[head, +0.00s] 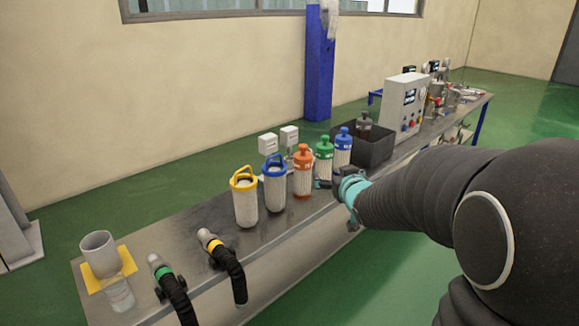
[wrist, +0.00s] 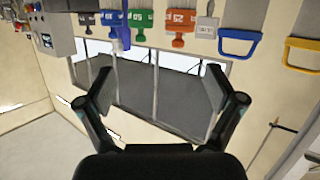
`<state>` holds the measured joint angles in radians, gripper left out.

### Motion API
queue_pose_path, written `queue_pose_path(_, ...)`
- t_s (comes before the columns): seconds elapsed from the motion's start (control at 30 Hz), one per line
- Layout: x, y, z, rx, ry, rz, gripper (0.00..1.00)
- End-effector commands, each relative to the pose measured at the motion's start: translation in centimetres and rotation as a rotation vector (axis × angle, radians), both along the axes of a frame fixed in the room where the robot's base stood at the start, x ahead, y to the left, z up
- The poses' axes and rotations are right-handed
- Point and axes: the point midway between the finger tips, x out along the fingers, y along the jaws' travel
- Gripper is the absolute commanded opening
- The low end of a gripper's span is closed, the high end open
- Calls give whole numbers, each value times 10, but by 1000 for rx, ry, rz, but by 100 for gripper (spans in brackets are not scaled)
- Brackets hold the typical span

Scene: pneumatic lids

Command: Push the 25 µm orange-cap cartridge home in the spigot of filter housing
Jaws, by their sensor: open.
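The orange-cap cartridge (head: 302,172) stands upright on the bench, left of the green-cap cartridge (head: 324,155). In the wrist view its orange cap (wrist: 182,28), marked 25, shows at the top, inverted and beyond the fingertips. My gripper (head: 325,184) is at the front edge of the bench, just right of the orange-cap cartridge. Its two fingers (wrist: 160,75) are spread wide with nothing between them. I cannot pick out the filter housing's spigot with certainty; the foot of the cartridge is too small to judge its seating.
A blue-cap cartridge (head: 342,146) stands in the same row. Yellow-handled (head: 245,200) and blue-handled (head: 274,188) baskets stand left of it. A dark crate (head: 374,147) and a control box (head: 406,103) are to the right. Two black hoses (head: 230,268) hang over the front edge.

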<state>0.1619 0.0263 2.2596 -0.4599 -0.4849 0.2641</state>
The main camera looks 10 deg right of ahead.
Motion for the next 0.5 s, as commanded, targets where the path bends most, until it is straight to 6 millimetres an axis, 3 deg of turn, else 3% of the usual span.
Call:
queue_pose_path(0.1,31,4,-17,38,-89,83,93)
queue_pose_path(0.2,46,10,-25,74,-155,148,93)
queue_pose_path(0.5,63,19,-36,138,-245,245,93)
